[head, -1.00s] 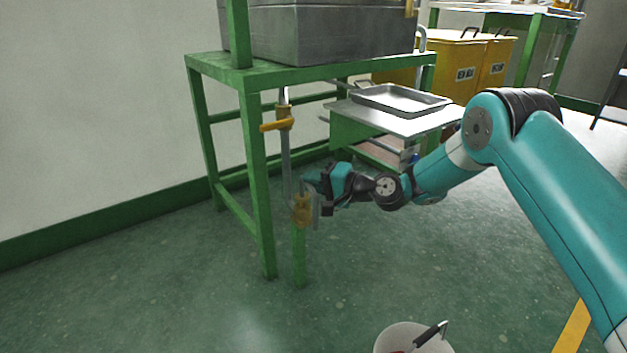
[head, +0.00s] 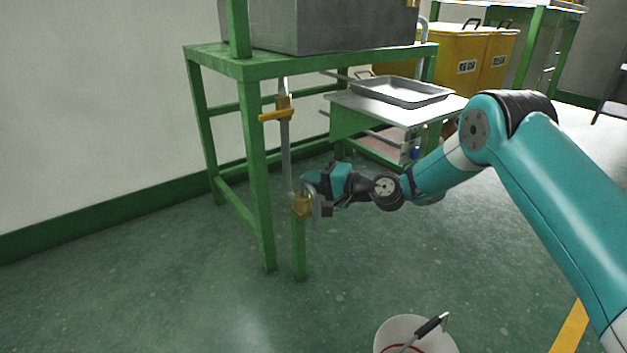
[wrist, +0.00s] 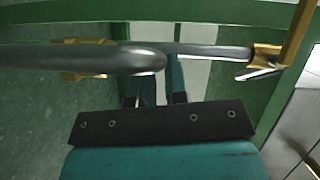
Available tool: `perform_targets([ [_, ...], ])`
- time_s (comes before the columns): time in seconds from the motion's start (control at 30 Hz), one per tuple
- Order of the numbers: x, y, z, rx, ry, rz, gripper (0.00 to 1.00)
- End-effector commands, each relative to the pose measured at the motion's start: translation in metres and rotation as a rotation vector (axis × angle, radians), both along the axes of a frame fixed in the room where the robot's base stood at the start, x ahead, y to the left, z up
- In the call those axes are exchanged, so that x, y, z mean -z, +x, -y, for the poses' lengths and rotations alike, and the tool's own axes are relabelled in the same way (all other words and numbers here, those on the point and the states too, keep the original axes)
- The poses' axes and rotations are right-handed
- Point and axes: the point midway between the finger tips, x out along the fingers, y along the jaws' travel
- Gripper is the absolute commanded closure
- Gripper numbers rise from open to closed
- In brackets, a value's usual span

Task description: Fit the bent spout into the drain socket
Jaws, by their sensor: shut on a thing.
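My gripper (head: 316,188) is low beside the front of the green stand, shut on the bent spout (head: 317,212), a grey metal tube. In the wrist view the spout (wrist: 90,58) runs left from the fingers (wrist: 160,75), its rounded bend between them. The brass drain socket (head: 301,206) is on a short green post, just left of the spout in the head view. In the wrist view the spout partly covers the socket (wrist: 85,72). I cannot tell whether spout and socket touch. A grey drain pipe (head: 286,150) rises from the socket to a yellow-handled brass valve (head: 283,110).
The green stand (head: 262,190) carries a grey tank (head: 320,25). A low table with a metal tray (head: 400,92) stands behind my gripper, and yellow bins (head: 465,65) farther back. A white bucket (head: 400,338) is on the floor in front. Floor left of the stand is clear.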

Motion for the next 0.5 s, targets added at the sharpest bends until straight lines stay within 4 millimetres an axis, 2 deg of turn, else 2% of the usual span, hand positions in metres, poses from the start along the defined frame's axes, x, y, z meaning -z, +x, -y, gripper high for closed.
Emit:
perform_targets([
  [0.03,0.0007,0.0001,0.0,0.0,0.001,0.0,0.84],
  [0.13,0.0001,0.0001,-0.0001,0.0,0.001,0.0,0.61],
  [0.17,0.0002,0.0001,0.0,0.0,0.001,0.0,0.56],
  [0.5,-0.0005,-0.0018,0.004,0.002,-0.001,-0.002,0.56],
])
